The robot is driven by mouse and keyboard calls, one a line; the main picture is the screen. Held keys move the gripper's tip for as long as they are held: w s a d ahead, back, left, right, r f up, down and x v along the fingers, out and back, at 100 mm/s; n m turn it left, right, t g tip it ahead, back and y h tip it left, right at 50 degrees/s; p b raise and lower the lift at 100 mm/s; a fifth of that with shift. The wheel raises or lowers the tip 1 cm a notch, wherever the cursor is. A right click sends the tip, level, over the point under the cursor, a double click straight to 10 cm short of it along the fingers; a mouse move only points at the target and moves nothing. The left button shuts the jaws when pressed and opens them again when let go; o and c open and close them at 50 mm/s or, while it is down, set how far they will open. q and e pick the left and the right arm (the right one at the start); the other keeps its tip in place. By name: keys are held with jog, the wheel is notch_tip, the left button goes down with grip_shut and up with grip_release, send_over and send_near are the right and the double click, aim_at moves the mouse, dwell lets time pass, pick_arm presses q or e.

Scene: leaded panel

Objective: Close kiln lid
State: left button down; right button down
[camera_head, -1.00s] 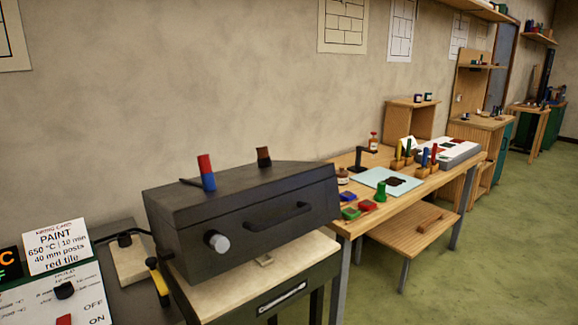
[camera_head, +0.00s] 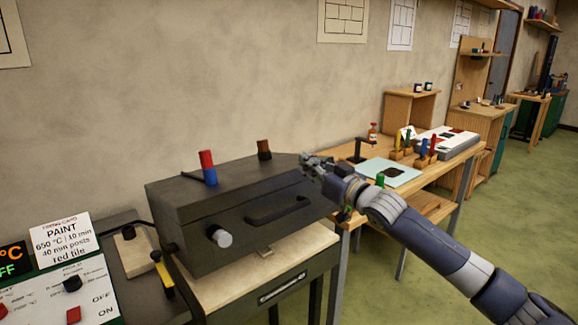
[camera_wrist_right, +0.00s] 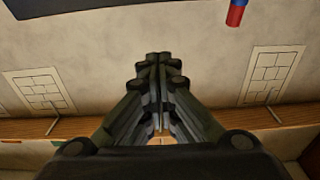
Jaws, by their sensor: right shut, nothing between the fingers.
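The kiln (camera_head: 185,205) is a dark grey box with a dark bar handle (camera_head: 278,210) and a pale round knob (camera_head: 219,237) on its front. A red and blue cylinder (camera_head: 208,168) and a brown one (camera_head: 264,149) show at the top. My right gripper (camera_head: 307,160) is by the kiln's upper right end, shut and empty; contact is unclear. Its closed fingers (camera_wrist_right: 158,75) fill the middle of the wrist view. My left gripper is out of view.
The kiln stands on a pale-topped stand (camera_head: 215,293). A control panel (camera_head: 95,290) and a firing card (camera_head: 61,243) are at left. A wooden workbench (camera_head: 425,180) with tools and a light mat (camera_head: 402,182) stands at right. Green floor (camera_head: 530,190) is open beyond.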

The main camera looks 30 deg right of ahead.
jog(key=w+r+p, duration=0.1)
jog(key=w+p, duration=0.3)
jog(key=w, duration=0.5)
jog(key=shift+s+a+f+p, duration=0.1)
jog(key=shift+s+f, duration=0.1)
jog(key=shift+f, duration=0.5)
jog(key=shift+s+a+f+p, duration=0.15)
jog(key=shift+s+f, duration=0.05)
jog(key=shift+f, duration=0.5)
jog(key=shift+s+a+f+p, duration=0.1)
jog(key=shift+s+f, duration=0.1)
jog(key=shift+f, duration=0.5)
jog(key=s+f+t+b, duration=0.3)
jog(key=s+f+b, duration=0.4)
jog(key=f+b, duration=0.5)
jog(key=shift+d, duration=0.3)
jog(key=shift+s+r+y, duration=0.1)
jog(key=shift+r+y, duration=0.05)
jog(key=shift+y, duration=0.15)
